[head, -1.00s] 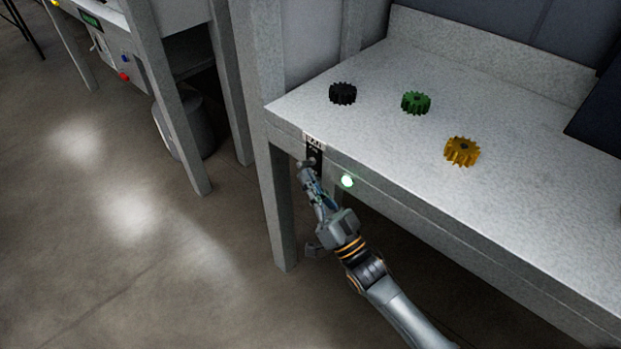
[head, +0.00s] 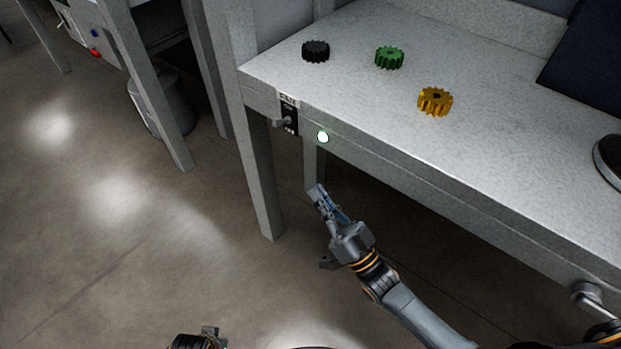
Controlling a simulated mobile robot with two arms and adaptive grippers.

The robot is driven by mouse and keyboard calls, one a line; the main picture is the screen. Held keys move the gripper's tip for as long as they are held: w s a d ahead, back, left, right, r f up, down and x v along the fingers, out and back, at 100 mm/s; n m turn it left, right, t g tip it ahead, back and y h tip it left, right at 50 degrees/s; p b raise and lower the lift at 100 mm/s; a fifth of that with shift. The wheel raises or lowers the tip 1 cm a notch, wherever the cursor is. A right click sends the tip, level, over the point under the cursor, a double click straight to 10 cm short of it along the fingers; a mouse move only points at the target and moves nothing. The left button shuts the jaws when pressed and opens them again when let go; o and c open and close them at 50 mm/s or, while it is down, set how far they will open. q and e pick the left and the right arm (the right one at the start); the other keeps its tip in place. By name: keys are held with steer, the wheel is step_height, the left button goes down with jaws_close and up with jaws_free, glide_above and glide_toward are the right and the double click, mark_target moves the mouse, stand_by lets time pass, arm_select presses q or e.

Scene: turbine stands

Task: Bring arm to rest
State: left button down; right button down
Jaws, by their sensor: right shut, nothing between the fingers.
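My right arm reaches in from the lower right. Its gripper (head: 318,194) is shut and empty, in the air in front of the bench and below its front edge. It is apart from the black switch panel (head: 289,116) on the bench front.
The grey bench (head: 500,135) carries a black gear (head: 315,51), a green gear (head: 389,57) and a yellow gear (head: 435,101). A round dark object (head: 609,160) is at the right edge. A grey bin (head: 165,104) stands on the floor at left. Open floor lies left of the bench.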

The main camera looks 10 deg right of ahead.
steer(key=shift+s+d+f, duration=0.1)
steer(key=shift+s+f, duration=0.05)
stand_by(0.5)
